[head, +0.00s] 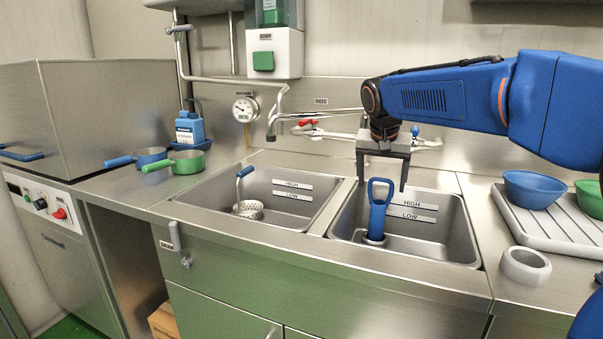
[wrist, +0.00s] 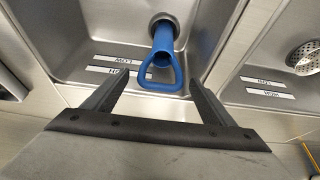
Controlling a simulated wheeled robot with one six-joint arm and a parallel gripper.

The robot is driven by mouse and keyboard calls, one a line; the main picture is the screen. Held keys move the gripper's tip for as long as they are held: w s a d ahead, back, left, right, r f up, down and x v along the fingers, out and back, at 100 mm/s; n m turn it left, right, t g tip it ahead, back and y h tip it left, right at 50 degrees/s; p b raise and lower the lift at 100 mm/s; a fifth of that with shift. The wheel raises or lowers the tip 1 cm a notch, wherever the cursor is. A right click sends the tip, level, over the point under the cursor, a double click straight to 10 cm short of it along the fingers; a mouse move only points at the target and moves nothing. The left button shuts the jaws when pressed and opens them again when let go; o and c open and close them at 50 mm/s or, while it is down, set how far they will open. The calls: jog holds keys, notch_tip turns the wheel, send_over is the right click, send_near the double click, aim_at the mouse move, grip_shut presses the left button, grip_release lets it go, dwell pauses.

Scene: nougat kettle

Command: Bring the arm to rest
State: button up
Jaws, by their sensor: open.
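My gripper (head: 382,178) hangs at the end of my blue arm, pointing down over the right sink basin (head: 455,243). Its two dark fingers are apart with nothing held between them. A blue plunger-like tool with a loop handle (head: 379,205) stands upright in that basin, just below the fingers. In the wrist view the blue loop handle (wrist: 158,72) shows just beyond the fingertips (wrist: 157,85). Whether the fingers touch the handle cannot be told, but they are not closed on it.
The left basin (head: 215,195) holds a strainer with a blue handle (head: 246,208). The faucet (head: 330,113) stands behind the basins, close to my gripper. A grey tray (head: 520,225) with blue (head: 534,190) and green bowls is at the right, near a grey ring (head: 525,266). Pans stand at the left.

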jog(key=shift+w+d+f, duration=0.1)
jog(key=shift+w+f, duration=0.1)
jog(key=shift+f, duration=0.35)
jog(key=v, duration=1.7)
jog(key=x, duration=1.7)
jog(key=shift+r, duration=3)
